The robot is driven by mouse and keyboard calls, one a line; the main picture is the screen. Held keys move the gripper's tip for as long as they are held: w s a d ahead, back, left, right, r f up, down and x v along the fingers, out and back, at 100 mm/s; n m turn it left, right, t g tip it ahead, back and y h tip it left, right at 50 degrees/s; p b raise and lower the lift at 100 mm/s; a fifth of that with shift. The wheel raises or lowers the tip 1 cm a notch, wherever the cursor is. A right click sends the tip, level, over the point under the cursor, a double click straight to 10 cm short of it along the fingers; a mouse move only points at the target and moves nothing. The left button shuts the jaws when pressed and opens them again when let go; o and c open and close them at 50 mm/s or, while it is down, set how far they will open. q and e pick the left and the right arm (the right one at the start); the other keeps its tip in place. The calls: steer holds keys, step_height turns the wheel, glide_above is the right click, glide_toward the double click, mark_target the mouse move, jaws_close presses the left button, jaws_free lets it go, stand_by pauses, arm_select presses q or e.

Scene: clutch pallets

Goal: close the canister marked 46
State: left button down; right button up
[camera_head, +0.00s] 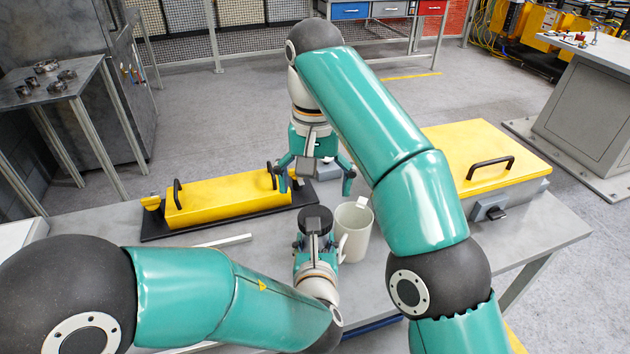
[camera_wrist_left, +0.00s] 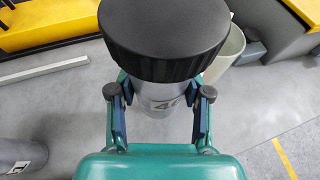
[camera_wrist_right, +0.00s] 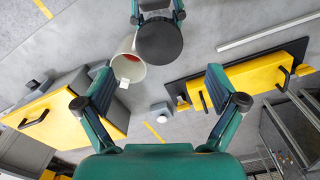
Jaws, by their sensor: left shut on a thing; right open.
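The canister (camera_wrist_left: 165,105) is a grey cylinder with a partly hidden mark starting with 4. A wide black ribbed lid (camera_wrist_left: 164,35) sits at its top; I cannot tell if it is screwed down. The lid also shows in the head view (camera_head: 316,219) and right wrist view (camera_wrist_right: 159,41). My left gripper (camera_wrist_left: 160,112) is shut around the canister's body, below the lid. My right gripper (camera_head: 315,186) is open and empty, beyond the canister and higher up. In the right wrist view its spread fingers (camera_wrist_right: 158,88) have nothing between them.
A pale mug-like container (camera_head: 354,230) stands right beside the canister, with a reddish thing inside (camera_wrist_right: 125,82). A yellow block with handles (camera_head: 222,199) lies back left, a yellow-lidded box (camera_head: 480,155) right. A small grey device (camera_wrist_right: 160,112) stands behind. Another marked cylinder (camera_wrist_left: 20,158) is lower left.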

arm_select(q)
steer(key=shift+r, duration=0.1)
arm_select(e)
steer(key=shift+r, duration=0.3)
stand_by(0.3)
